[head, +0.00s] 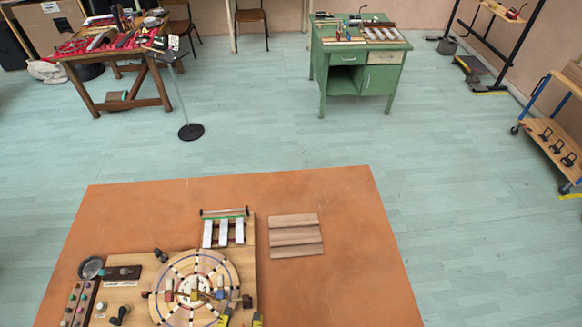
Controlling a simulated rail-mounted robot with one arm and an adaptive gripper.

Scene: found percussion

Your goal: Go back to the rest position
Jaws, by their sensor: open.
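My gripper and arm do not show in the head view. An orange table (340,270) fills the lower middle. On its left part lies a light wooden board (128,296) with a round, ringed disc (195,285) marked in segments. Small blocks and yellow-and-grey pieces lie on and beside the disc. A rack with white bars (223,232) sits at the board's back edge. No marked rest position shows.
A ridged wooden piece (296,235) lies right of the board. The table's right side is bare. Beyond are a cluttered wooden table (135,52), a black stand (190,131), a green desk (340,75) and a blue wheeled cart (548,110). Open floor lies between.

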